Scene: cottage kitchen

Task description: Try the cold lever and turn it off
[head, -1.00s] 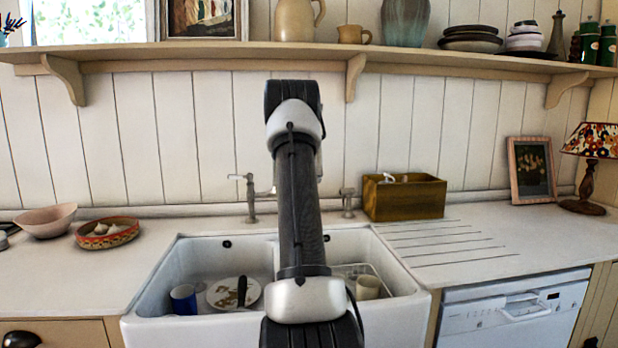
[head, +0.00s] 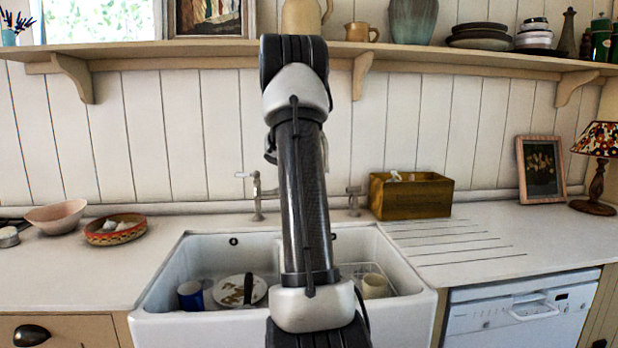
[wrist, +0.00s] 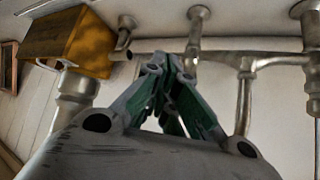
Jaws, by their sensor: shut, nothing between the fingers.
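A metal tap set stands behind the white double sink (head: 150,297). Its left post (head: 257,205) carries a pale lever (head: 246,175); its right post (head: 354,200) stands beside the wooden box. My arm hides the middle of the set. No marking shows which lever is cold. In the wrist view, one tap post (wrist: 75,100) is at left below the box, a pipe with a branch (wrist: 246,85) is right of centre, and another post (wrist: 312,50) is at the right edge. My gripper (wrist: 165,66) is shut and empty, near the pipework; contact cannot be told. My arm hides it in the head view.
The wooden box (head: 412,197) stands close to the right post and also shows in the wrist view (wrist: 75,42). A blue mug (head: 190,294), a plate (head: 238,290) and a cream cup (head: 374,286) are in the sink. A shelf (head: 210,50) runs above.

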